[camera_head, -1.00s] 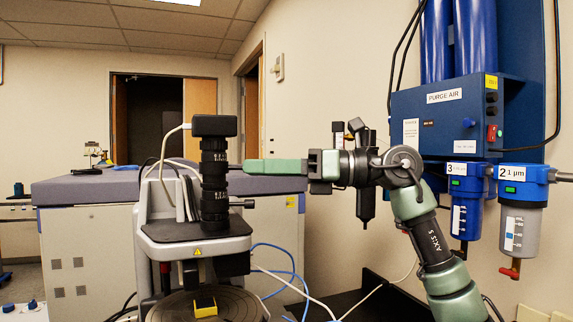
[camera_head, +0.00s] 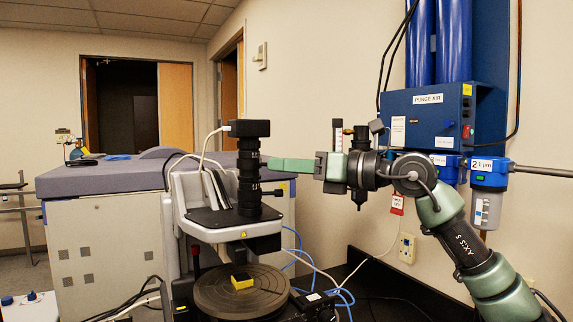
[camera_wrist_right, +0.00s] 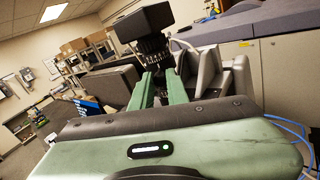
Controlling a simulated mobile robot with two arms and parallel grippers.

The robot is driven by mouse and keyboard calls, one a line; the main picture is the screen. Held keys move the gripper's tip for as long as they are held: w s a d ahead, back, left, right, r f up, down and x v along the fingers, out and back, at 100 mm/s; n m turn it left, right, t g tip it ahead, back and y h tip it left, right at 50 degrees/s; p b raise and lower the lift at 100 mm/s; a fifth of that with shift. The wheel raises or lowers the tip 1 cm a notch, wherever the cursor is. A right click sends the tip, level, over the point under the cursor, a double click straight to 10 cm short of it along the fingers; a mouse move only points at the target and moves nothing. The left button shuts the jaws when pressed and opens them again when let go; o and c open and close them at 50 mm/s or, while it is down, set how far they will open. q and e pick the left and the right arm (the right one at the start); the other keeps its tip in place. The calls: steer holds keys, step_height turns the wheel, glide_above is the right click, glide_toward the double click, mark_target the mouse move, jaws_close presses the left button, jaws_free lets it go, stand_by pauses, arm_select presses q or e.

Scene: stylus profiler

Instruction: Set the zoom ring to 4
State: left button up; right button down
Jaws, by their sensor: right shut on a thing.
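The microscope's upright black lens tube (camera_head: 251,178) stands above the stage in the head view, with ribbed rings and small white marks. The zoom ring is part of this tube; its numbers are too small to read. My right gripper (camera_head: 268,164) reaches in level from the right, its green fingers at the upper part of the tube. In the right wrist view, the two fingers (camera_wrist_right: 155,88) lie on either side of the ribbed tube (camera_wrist_right: 153,52), shut on it below the black camera head (camera_wrist_right: 143,22). The fingers hide part of the ring. My left gripper is not in view.
A round dark stage (camera_head: 238,298) with a small yellow block (camera_head: 242,281) sits below the tube. A side knob (camera_head: 273,192) sticks out right, under my fingers. Blue filter units (camera_head: 490,172) hang on the right wall. A cable (camera_head: 212,138) rises behind the tube.

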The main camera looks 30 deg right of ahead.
steer(key=c, duration=1.4)
jaws_free()
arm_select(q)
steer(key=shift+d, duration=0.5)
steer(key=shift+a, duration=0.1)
